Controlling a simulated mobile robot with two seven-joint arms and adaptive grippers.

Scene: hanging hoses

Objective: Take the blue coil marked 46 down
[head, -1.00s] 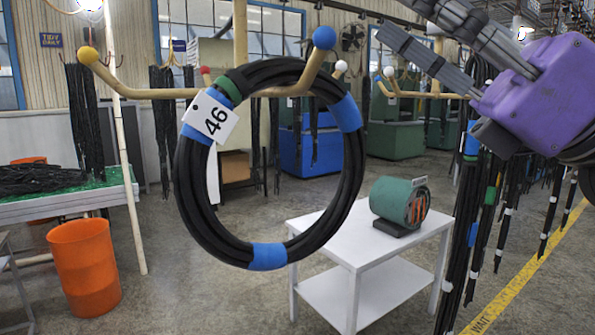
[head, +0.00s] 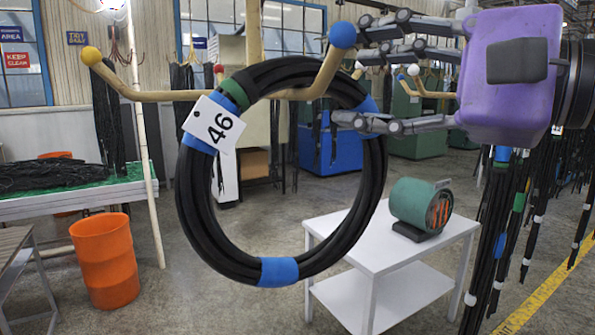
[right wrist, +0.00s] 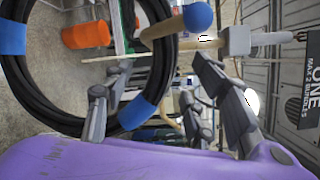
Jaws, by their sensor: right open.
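The coil marked 46 (head: 195,215) is a ring of black hose with blue tape bands, one green band and a white "46" tag (head: 213,124). It hangs on a wooden peg (head: 298,93) with a blue ball end (head: 342,35). It also shows in the right wrist view (right wrist: 60,122). My right gripper (head: 352,76) is open at the coil's upper right. Its upper fingers are above the coil near the blue ball, and the lower finger overlaps the right blue band. I cannot tell whether it touches. My left gripper is out of view.
A white table (head: 340,238) with a green cylinder (head: 420,204) stands behind the coil. More hoses (head: 492,240) hang below my right gripper. An orange bin (head: 105,260) and a green-topped bench (head: 95,190) are at left. The peg's other arm ends in a yellow ball (head: 92,55).

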